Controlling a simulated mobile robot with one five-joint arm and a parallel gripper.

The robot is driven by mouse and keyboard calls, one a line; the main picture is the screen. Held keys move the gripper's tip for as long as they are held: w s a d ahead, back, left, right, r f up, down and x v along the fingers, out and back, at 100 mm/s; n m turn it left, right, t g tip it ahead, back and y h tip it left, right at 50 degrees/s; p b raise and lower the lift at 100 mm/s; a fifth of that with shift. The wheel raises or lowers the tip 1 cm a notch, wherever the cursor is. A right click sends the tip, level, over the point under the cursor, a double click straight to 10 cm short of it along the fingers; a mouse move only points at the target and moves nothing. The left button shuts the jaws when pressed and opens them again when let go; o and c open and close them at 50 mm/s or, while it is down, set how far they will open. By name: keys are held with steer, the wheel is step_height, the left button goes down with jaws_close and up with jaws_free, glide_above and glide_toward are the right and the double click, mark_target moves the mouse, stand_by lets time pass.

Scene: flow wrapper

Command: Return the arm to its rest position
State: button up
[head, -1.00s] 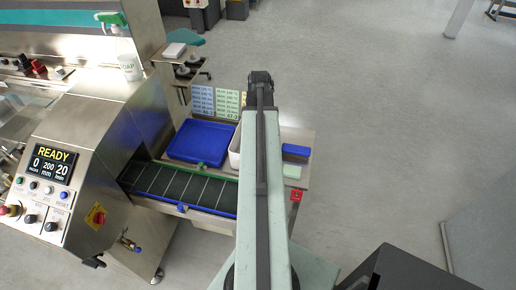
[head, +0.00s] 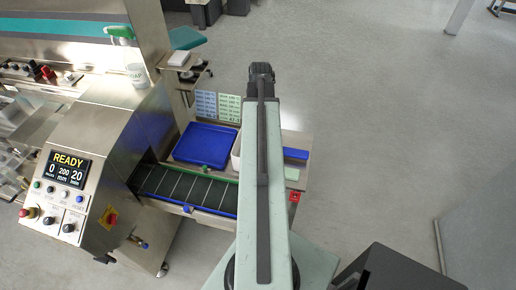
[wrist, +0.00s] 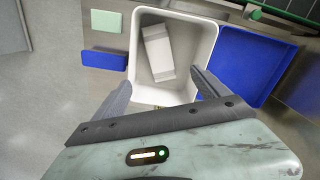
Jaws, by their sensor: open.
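My arm (head: 262,180) stretches straight away from me in the head view, with its dark far joint at the top; my gripper is hidden behind it there. In the wrist view my gripper (wrist: 160,92) is open, its two grey fingers spread wide with nothing between them. The fingertips point toward the near side of a white bin (wrist: 146,92). A white box-like item (wrist: 158,53) lies tilted inside that bin, apart from the fingers.
A blue tray (head: 206,147) sits left of the bin, behind a green-edged conveyor (head: 185,188). The wrapper's screen (head: 68,169) reads READY. Open floor (head: 390,130) lies to the right.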

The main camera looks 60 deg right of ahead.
stand_by(0.4)
steer(key=w+a+f+n+b, duration=0.2)
steer(key=w+a+n, duration=0.1)
steer(key=w+a, duration=0.7)
steer(key=w+a+f+n+b, duration=0.2)
steer(key=w+a, duration=0.6)
steer(key=a, duration=0.5)
steer(key=w+a+f+n+b, duration=0.1)
steer(key=w+a+n, duration=0.1)
steer(key=a, duration=1.1)
steer(key=w+a+f+n+b, duration=0.1)
steer(key=a+f+n+b, duration=0.1)
steer(key=a, duration=1.1)
steer(key=shift+w+a+f+n, duration=0.25)
steer(key=shift+w+f+n, duration=0.05)
steer(key=shift+w+n, duration=0.1)
